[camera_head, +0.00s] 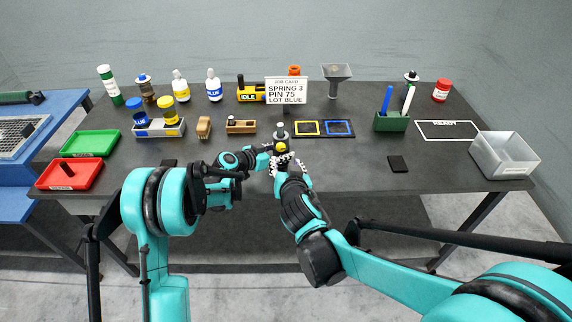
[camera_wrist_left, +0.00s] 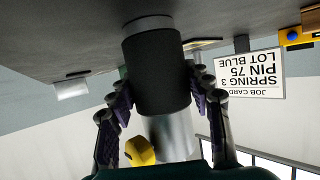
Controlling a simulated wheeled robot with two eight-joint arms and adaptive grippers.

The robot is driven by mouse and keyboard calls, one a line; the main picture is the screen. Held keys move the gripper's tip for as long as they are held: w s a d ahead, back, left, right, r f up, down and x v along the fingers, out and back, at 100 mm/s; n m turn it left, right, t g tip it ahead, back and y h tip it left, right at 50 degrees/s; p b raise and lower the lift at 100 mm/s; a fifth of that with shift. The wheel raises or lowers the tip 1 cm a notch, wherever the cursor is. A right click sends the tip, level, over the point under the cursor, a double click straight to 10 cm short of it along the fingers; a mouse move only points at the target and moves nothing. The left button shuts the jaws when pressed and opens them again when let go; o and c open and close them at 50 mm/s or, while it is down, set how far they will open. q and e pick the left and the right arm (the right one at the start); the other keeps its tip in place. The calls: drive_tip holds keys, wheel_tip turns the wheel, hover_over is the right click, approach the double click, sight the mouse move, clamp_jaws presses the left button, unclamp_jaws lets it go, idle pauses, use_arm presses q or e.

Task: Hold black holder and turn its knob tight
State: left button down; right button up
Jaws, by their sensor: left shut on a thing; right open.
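The black holder (camera_head: 281,137) stands upright near the table's front middle, with a grey metal upper part. In the left wrist view, which is upside down, its black cylinder (camera_wrist_left: 158,75) lies between the fingers of my left gripper (camera_wrist_left: 160,90), which is shut on it. A yellow knob (camera_wrist_left: 140,151) sticks out beside the silver part; it also shows in the head view (camera_head: 281,147). My left gripper (camera_head: 269,149) reaches in from the left. My right gripper (camera_head: 283,161) is open just in front of the yellow knob; whether its fingers touch the knob cannot be told.
A job card (camera_head: 287,91) stands behind the holder. A mat with yellow and blue squares (camera_head: 340,135) lies just right. A wooden block (camera_head: 240,126) is at left. A dark pad (camera_head: 398,164) lies in front.

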use_arm(q)
drive_tip(key=c, duration=0.6)
unclamp_jaws()
